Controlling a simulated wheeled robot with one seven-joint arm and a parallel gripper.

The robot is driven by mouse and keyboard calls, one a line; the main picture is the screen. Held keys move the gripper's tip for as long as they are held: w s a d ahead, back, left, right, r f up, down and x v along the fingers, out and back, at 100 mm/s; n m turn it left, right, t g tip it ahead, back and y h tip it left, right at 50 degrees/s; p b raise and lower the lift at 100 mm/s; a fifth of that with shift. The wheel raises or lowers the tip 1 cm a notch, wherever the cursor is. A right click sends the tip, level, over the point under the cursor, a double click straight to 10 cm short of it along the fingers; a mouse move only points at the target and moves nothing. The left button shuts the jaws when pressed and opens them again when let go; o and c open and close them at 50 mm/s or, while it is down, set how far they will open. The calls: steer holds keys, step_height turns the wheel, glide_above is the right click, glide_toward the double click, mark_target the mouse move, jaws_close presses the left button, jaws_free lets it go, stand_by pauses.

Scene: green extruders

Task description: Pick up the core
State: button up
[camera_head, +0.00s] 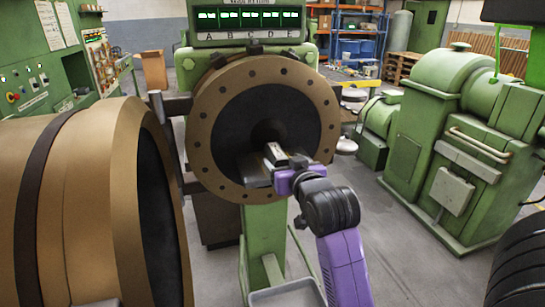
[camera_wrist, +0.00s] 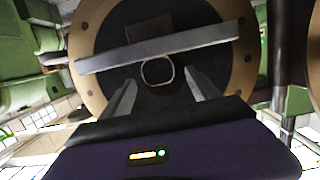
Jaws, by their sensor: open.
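My gripper (camera_head: 272,160) is in front of the dark round face of the bronze-rimmed extruder head (camera_head: 199,144). In the wrist view my gripper (camera_wrist: 159,92) has its two fingers apart, with nothing held between them. A small dark round piece with a pale rim (camera_wrist: 157,72), which may be the core's end, shows ahead between the fingertips. I cannot tell whether the fingers reach around it. In the head view a dark raised middle (camera_head: 265,133) shows on the face, and my gripper hides part of the area below it.
A flat grey bar (camera_wrist: 190,44) crosses the face just beyond the fingers, close to the pale-rimmed piece. A large bronze cylinder (camera_head: 85,200) stands close at the left. Green machines (camera_head: 445,150) stand at the right, with open floor (camera_head: 400,255) before them.

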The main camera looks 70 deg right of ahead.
mark_target(277, 155)
steer(key=p+x, duration=0.1)
steer(key=x, duration=0.5)
steer(key=shift+w+d+f+p, duration=0.15)
steer(key=shift+w+d+p, duration=0.1)
steer(key=shift+p, duration=0.1)
steer(key=shift+c, duration=0.4)
jaws_close()
